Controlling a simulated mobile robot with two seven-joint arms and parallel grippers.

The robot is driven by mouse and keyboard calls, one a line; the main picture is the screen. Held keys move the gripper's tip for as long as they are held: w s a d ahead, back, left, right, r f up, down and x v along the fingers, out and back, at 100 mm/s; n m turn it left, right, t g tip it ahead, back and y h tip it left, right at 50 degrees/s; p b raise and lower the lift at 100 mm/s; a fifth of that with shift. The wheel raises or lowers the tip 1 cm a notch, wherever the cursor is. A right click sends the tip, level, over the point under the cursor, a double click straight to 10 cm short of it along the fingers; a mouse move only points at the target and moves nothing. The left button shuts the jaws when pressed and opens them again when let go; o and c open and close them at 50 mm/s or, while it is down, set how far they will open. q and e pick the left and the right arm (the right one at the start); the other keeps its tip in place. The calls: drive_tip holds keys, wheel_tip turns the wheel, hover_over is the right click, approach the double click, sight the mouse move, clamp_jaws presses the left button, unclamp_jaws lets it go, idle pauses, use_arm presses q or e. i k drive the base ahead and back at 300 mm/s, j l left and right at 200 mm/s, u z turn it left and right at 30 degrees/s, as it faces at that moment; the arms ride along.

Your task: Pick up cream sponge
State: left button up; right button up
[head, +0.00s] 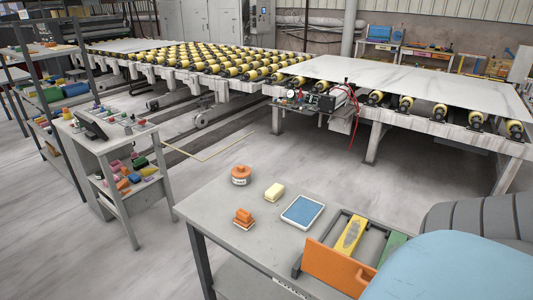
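The cream sponge (274,192) is a small pale yellow block. It lies on the grey table (218,208) in the lower middle of the head view. It sits between an orange round container and a blue pad, apart from both. Neither of my grippers shows in the head view, so I cannot see what they hold.
On the same table are the orange container (240,175), an orange block (243,217), a blue pad (302,212) and a yellow tool (350,235). A light blue rounded surface (440,265) covers the lower right. A shelf cart (128,175) stands left; a roller conveyor (200,60) stands behind.

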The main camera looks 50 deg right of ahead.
sight(275, 191)
drive_tip(key=i+u, duration=0.15)
drive_tip(key=i, duration=1.45)
drive_tip(key=i+z, duration=0.4)
drive_tip(key=i, duration=0.25)
drive_tip(key=i+j+z, duration=0.25)
drive_tip(key=i+z, duration=0.15)
drive_tip(key=i, duration=0.25)
